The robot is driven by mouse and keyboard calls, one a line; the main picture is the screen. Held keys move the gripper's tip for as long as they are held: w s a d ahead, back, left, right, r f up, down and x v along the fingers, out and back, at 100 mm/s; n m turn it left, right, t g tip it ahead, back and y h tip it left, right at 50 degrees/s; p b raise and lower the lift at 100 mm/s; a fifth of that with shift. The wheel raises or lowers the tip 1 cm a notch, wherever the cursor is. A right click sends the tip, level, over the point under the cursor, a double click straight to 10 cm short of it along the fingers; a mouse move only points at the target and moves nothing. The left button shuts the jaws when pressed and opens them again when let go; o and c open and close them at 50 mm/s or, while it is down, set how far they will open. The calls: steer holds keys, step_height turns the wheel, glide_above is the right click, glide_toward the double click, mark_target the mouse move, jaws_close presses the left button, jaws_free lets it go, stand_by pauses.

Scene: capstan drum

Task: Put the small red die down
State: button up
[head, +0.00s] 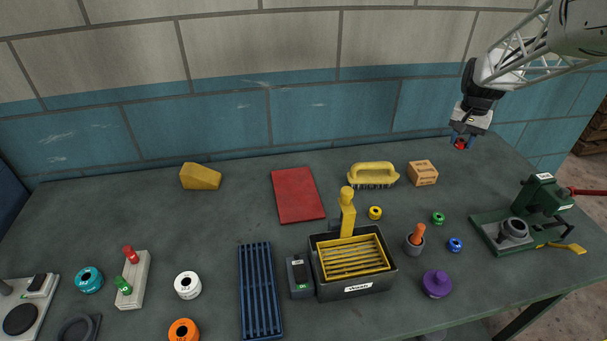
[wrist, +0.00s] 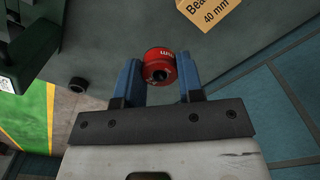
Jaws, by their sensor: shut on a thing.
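The small red die (wrist: 159,66) is a short red cylinder with a dark hole and white lettering. In the wrist view it sits between the two blue fingers of my gripper (wrist: 160,76), which is shut on it. In the head view my gripper (head: 463,138) is at the upper right, near the table's back right edge, with the red die (head: 460,144) at its tips. It appears held above the table (head: 240,210); the exact height cannot be told.
A wooden box (head: 423,173) and a yellow brush (head: 373,174) lie left of my gripper. A green press (head: 540,212) stands at the right. Small green (head: 438,218), blue (head: 455,244) and yellow (head: 375,212) rings lie nearer. Bare tabletop lies between box and press.

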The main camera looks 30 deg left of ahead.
steer(key=shift+n, duration=0.7)
steer(key=s+a+f, duration=0.2)
steer(key=s+a, duration=0.7)
steer(key=a, duration=0.2)
steer(key=s+a+f, duration=0.3)
steer(key=s+a, duration=0.6)
steer(key=a, duration=0.2)
steer(key=s+a+f, duration=0.2)
steer(key=s+a, duration=0.8)
steer(key=a, duration=0.2)
steer(key=shift+f, duration=0.3)
steer(key=s+a, duration=0.2)
steer(key=s, duration=0.2)
steer(key=s+a+f, duration=0.1)
steer(key=s+a, duration=0.1)
steer(key=s, duration=0.3)
steer(key=s+a+f, duration=0.1)
steer(key=s+a, duration=0.2)
steer(key=s, duration=0.1)
steer(key=shift+s+f, duration=0.15)
steer(key=shift+f, duration=0.1)
glide_above(242, 179)
steer(key=shift+f, duration=0.75)
steer(key=shift+f, duration=0.15)
steer(key=shift+f, duration=1.6)
